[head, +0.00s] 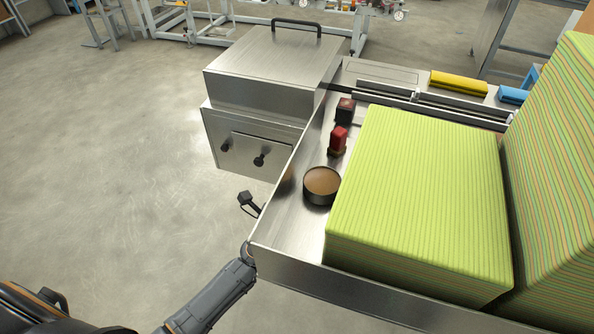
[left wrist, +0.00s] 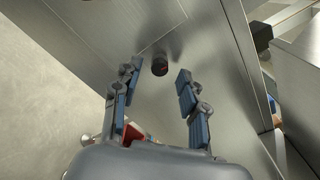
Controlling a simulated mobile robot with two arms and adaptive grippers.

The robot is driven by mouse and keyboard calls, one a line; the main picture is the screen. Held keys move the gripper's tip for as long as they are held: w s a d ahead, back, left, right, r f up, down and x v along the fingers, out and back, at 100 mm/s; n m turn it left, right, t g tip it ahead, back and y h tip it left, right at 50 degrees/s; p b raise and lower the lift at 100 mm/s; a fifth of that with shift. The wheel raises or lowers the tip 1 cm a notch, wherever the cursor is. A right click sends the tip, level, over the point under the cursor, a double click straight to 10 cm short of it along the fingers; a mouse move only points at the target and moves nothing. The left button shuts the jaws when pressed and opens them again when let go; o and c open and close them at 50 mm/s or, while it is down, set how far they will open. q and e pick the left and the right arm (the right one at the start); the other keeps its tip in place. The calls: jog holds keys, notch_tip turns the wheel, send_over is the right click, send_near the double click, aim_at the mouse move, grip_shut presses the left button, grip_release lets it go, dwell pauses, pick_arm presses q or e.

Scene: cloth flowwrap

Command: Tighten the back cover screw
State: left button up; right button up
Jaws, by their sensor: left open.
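In the left wrist view a dark round screw knob (left wrist: 160,67) stands out from a brushed steel panel (left wrist: 215,50). My left gripper (left wrist: 156,78) is open, with its blue-padded fingers on either side of the knob's near side. No contact shows. In the head view two black knobs (head: 259,160) (head: 225,147) sit on a plate on the steel cabinet (head: 225,125). I cannot tell which knob, if either, the wrist view shows. My right gripper is not in view.
A steel tray table (head: 280,237) holds a green striped cloth stack (head: 420,190), a brown-topped round tin (head: 322,182) and a red button (head: 338,139). The floor at left is clear.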

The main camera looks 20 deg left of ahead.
pick_arm(q)
jog(key=shift+w, duration=1.05)
grip_shut()
